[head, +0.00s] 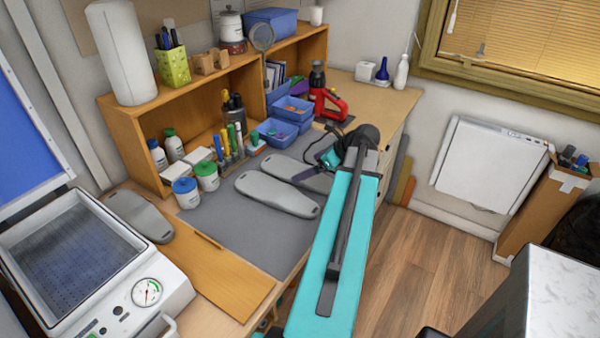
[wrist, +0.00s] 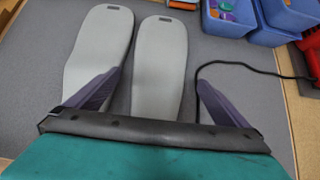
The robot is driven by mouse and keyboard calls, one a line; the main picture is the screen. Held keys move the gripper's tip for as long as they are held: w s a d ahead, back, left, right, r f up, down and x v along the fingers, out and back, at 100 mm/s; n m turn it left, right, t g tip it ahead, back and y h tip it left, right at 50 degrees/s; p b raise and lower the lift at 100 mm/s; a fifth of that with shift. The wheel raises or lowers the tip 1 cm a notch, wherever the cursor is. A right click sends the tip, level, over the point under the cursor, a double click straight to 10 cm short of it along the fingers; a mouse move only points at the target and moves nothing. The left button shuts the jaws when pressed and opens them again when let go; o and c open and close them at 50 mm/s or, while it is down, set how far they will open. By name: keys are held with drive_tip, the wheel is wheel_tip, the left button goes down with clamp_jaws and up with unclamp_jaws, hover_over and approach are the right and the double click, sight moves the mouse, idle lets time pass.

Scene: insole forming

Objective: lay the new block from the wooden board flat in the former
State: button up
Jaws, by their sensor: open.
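My gripper (wrist: 159,78) is open and empty, its two purple fingers spread above the grey mat. In the wrist view, the right grey block (wrist: 158,60) lies between the fingers, and the left grey block (wrist: 97,45) passes partly under the left finger. Both also show on the mat in the head view, the nearer one (head: 277,195) clear and the farther one (head: 300,174) partly behind my arm. Another grey block (head: 138,215) lies at the far end of the wooden board (head: 205,270), next to the former (head: 160,290). The former's perforated bed (head: 70,255) looks empty.
The grey mat (head: 225,225) is bare at its near left. Jars, markers and blue bins (head: 285,118) line the back of the bench. A red tool (head: 328,103) stands farther right. A black cable (wrist: 240,65) lies on the mat right of the blocks.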

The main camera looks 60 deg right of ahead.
sight(297, 171)
drive_tip(key=shift+p+x, duration=1)
drive_tip(key=shift+x, duration=1.55)
drive_tip(key=c, duration=1.6)
drive_tip(key=shift+o, duration=0.2)
drive_tip(key=shift+r, duration=0.25)
drive_tip(key=shift+r+b, duration=0.8)
drive_tip(key=shift+r, duration=0.7)
drive_tip(key=s+d+b, duration=0.1)
drive_tip(key=s+d, duration=0.2)
drive_tip(key=s, duration=0.1)
drive_tip(key=s+d+r+b, duration=0.1)
drive_tip(key=s+d, duration=0.2)
drive_tip(key=s, duration=0.1)
drive_tip(key=s+d+b, duration=0.1)
drive_tip(key=s+d, duration=0.1)
drive_tip(key=s, duration=0.2)
drive_tip(key=shift+s+d+r+b, duration=0.1)
drive_tip(key=shift+d+r+b, duration=0.1)
drive_tip(key=shift+d+b, duration=0.2)
drive_tip(key=shift+s+d+r, duration=0.1)
drive_tip(key=shift+s+d, duration=0.15)
drive_tip(key=shift+s, duration=0.2)
